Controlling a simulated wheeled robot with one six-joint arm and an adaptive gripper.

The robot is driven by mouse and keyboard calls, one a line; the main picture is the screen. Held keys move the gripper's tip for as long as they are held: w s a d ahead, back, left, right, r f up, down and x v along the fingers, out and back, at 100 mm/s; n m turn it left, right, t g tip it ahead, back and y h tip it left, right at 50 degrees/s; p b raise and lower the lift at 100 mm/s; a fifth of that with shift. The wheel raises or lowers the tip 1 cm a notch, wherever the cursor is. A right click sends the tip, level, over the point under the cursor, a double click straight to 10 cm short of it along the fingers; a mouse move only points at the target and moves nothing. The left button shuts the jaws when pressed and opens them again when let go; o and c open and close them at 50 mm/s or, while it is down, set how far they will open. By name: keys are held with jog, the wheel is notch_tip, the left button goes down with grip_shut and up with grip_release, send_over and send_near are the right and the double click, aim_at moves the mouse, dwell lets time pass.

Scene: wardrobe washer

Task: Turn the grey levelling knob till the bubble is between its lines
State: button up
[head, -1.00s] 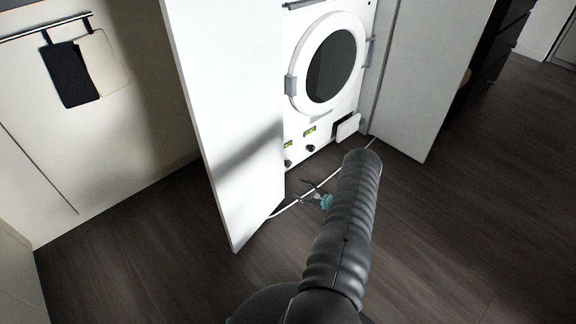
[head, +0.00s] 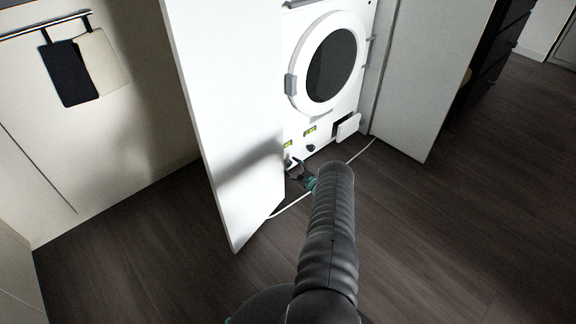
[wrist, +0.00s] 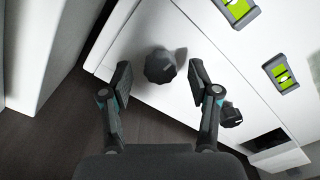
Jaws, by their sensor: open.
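The grey levelling knob (wrist: 160,67) is faceted and sits low on the white washer's front. In the wrist view it lies ahead of and between the fingertips of my gripper (wrist: 158,83). The gripper is open with nothing in it, and contact with the knob cannot be made out. In the head view my gripper (head: 296,170) is at the machine's lower left, largely covering this knob. A green level vial (wrist: 238,10) is at the wrist view's top edge, partly cut off. A second green vial (wrist: 283,75) is further right. Bubble positions are too small to judge surely.
A darker knob (wrist: 231,117) with a white mark is right of the grey one. An open flap (head: 348,127) juts out at lower right. White wardrobe doors (head: 225,120) and (head: 415,90) flank the washer (head: 300,122). A white cable (head: 290,207) crosses the floor.

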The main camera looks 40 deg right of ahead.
jog(key=shift+w+a, duration=0.15)
jog(key=shift+w, duration=1.2)
grip_shut()
jog(key=shift+b, duration=0.5)
